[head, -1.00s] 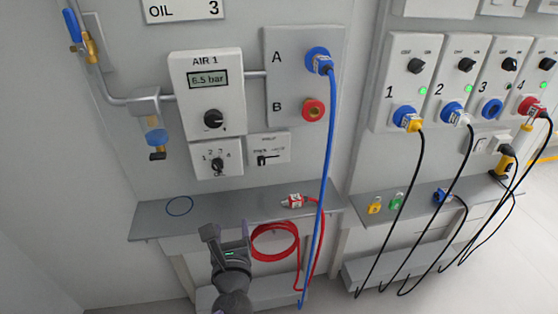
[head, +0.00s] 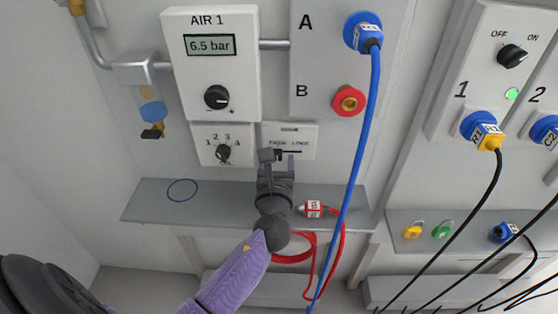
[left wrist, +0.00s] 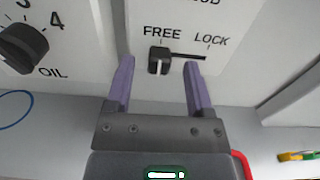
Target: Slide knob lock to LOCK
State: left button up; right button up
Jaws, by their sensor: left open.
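The knob lock is a white plate (head: 308,137) low on the wall panel, right of the four-position dial, with a dark horizontal slot. In the left wrist view its black slider (left wrist: 159,60) stands at the left end of the slot, under FREE. LOCK is printed at the right end. My left gripper (head: 278,156) is in front of the plate's lower part. Its jaws are open and empty, and in the left wrist view the purple fingers (left wrist: 158,80) lie left and right below the slider, apart from it as far as I can tell. My right gripper is not in view.
The AIR 1 unit (head: 210,65) reads 6.5 bar above. A blue hose (head: 360,150) hangs from port A to the right. A shelf (head: 145,205) below holds a blue ring (head: 182,190) and a red-hose connector (head: 314,209).

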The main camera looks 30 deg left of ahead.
pick_arm(q)
jog(key=shift+w+a, duration=0.35)
jog(key=shift+w, duration=0.15)
grip_shut()
dwell(0.3)
dwell(0.4)
